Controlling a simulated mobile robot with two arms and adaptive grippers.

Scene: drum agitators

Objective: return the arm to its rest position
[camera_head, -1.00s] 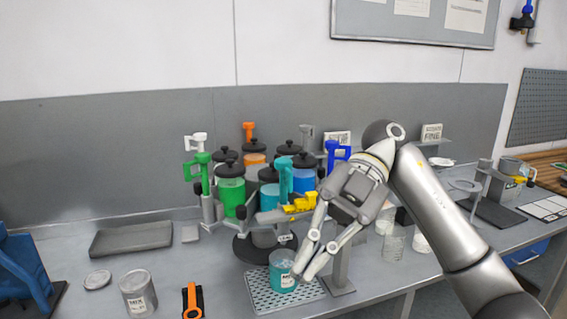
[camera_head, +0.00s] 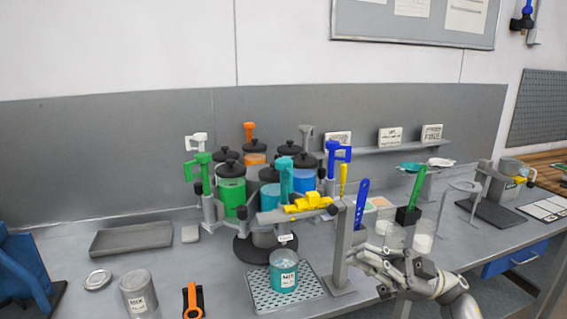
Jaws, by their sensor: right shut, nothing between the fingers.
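My right arm comes in at the bottom right of the head view. Its gripper (camera_head: 365,262) is low at the bench's front edge, pointing left, beside the grey upright post (camera_head: 341,250). The gripper is shut with nothing between its fingers. I cannot tell whether it touches the post. A can of teal paint (camera_head: 284,272) stands upright on the perforated drip tray (camera_head: 256,291), left of the gripper and apart from it. My left gripper is not in view.
The carousel of coloured canisters (camera_head: 232,190) with pump handles stands behind the tray. A yellow part (camera_head: 308,203) sits on its front. Behind the gripper are clear cups (camera_head: 424,236), a green-handled tool (camera_head: 415,190) and a blue-handled tool (camera_head: 361,203). A can (camera_head: 138,294) stands at front left.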

